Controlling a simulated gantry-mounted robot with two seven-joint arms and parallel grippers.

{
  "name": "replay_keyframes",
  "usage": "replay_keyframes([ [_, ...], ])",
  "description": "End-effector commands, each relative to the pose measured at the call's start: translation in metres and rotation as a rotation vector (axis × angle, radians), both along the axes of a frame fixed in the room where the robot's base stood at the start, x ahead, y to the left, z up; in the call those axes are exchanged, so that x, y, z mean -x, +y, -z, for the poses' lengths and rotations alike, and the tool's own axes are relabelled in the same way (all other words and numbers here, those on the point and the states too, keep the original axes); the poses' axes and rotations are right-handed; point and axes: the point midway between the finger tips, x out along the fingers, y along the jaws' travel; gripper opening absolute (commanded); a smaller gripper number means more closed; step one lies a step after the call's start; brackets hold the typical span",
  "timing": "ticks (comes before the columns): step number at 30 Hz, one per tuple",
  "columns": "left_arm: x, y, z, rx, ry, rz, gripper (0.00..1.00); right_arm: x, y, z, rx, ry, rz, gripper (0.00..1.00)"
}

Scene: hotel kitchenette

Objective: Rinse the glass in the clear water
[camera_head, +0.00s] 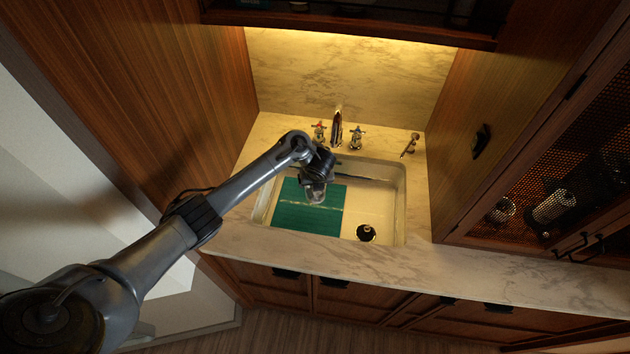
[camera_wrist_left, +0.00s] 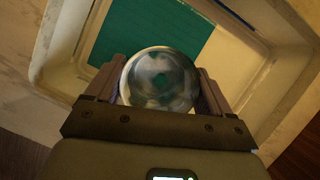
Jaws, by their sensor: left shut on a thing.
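In the left wrist view the glass (camera_wrist_left: 160,80) is a clear round shape between the two fingers of my left gripper (camera_wrist_left: 160,90), which is shut on it. In the head view my left gripper (camera_head: 316,190) hangs over the sink (camera_head: 398,205), above a green mat (camera_head: 300,215). The glass is small and hard to make out there. A chrome faucet (camera_head: 337,125) stands at the back of the sink, behind the gripper. I cannot tell whether water is in the basin or running. My right gripper is not in view.
A red-marked tap handle (camera_head: 319,132) and a blue-marked one (camera_head: 356,137) flank the faucet. A dark drain (camera_head: 366,233) is at the basin's front right. A small chrome fixture (camera_head: 410,144) stands on the right. The marble counter (camera_head: 470,270) is clear at front right; wooden cabinets enclose both sides.

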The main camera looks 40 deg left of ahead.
Motion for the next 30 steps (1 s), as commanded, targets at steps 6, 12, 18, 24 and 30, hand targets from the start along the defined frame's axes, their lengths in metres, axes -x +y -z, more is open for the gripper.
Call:
replay_keyframes([
  [6,0.000,0.000,0.030,-0.001,-0.001,-0.001,0.42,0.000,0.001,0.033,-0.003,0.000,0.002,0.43],
  [12,0.000,0.000,0.052,0.000,-0.001,0.000,0.42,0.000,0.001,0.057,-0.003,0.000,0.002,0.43],
  [18,0.000,0.000,0.073,-0.001,-0.001,0.000,0.42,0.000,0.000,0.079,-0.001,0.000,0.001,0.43],
  [24,0.000,0.001,0.097,-0.001,0.000,0.000,0.42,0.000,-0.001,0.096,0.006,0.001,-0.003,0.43],
  [30,0.000,0.001,0.120,-0.002,-0.001,0.000,0.42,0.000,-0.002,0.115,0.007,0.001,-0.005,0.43],
])
